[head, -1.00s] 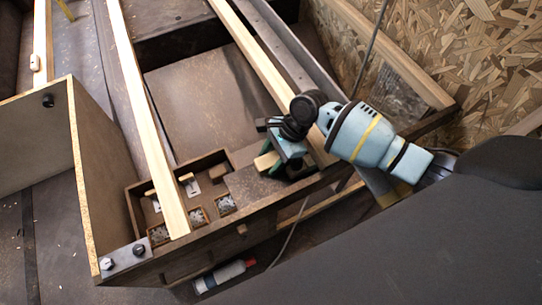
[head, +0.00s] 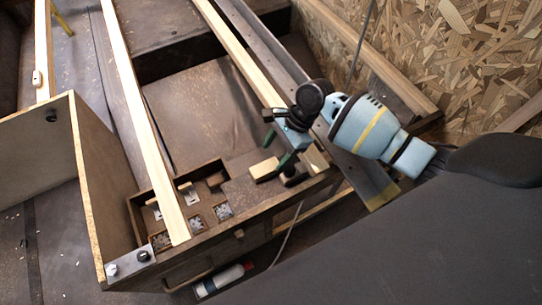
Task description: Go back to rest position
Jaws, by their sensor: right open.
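My right arm comes in from the right edge in pale blue with a yellow band. Its gripper (head: 278,149) has dark green fingers, spread apart with nothing held between them. It is above the right end of the wooden bench, close to a light wooden block (head: 264,170), which lies apart from the fingers. A small dark object (head: 293,176) sits just below the gripper; I cannot tell what it is. My left gripper is not in view.
A divided wooden tray (head: 208,222) with small metal parts is on the bench. Long pale beams (head: 141,120) run across the work area. A chipboard wall (head: 470,60) stands at right. A white bottle (head: 222,281) with a red cap lies below the bench.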

